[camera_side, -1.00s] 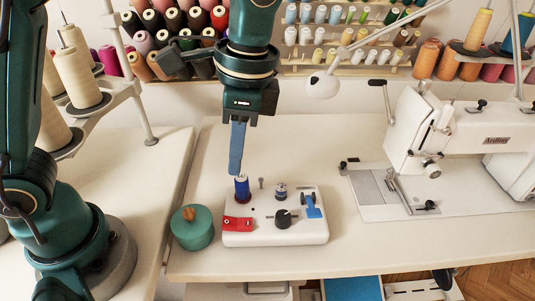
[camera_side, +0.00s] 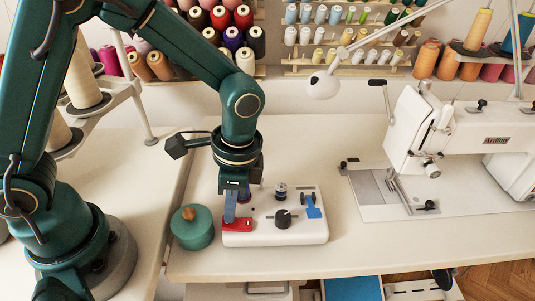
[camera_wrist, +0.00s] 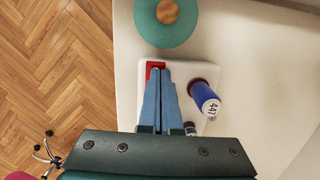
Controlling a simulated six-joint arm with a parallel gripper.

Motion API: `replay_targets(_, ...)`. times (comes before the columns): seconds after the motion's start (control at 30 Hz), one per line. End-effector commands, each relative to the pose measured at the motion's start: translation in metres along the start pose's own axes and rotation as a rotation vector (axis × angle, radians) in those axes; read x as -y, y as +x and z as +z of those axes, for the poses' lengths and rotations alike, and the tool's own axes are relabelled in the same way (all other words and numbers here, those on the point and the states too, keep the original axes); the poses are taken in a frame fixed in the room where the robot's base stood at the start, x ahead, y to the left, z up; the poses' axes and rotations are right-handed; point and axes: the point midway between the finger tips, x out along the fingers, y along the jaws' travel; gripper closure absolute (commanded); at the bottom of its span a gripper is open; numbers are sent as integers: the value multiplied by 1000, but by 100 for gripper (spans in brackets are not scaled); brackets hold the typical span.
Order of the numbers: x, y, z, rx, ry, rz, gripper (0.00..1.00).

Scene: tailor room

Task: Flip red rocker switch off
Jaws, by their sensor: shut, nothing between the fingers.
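The red rocker switch (camera_side: 238,224) sits at the front left of a white box (camera_side: 300,232) on the table. In the wrist view the red switch (camera_wrist: 153,66) shows just beyond and partly under my fingertips. My gripper (camera_side: 229,219) is shut and empty, pointing down with its blue fingertips at the left part of the switch. In the wrist view my gripper (camera_wrist: 158,72) overlaps the switch's edge. I cannot tell whether the tips press it or hover just above. The fingers hide part of the rocker, and its tilt is unclear.
A blue thread spool (camera_wrist: 205,98) stands on the box close beside my fingers. A black knob (camera_side: 283,219), a metal bobbin (camera_side: 281,190) and a blue lever (camera_side: 313,207) are farther right on the box. A teal round container (camera_side: 192,232) stands left. A sewing machine (camera_side: 450,140) is at right.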

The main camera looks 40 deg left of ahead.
Motion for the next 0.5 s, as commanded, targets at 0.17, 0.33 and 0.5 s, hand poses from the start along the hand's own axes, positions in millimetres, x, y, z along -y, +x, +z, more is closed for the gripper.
replay_targets(0.17, 0, 0, 0, 0, 0, 0, 100)
replay_targets(0.33, 0, 5, 2, 0, -1, 0, 100)
replay_targets(0.5, 0, 5, 2, 0, 0, 0, 100)
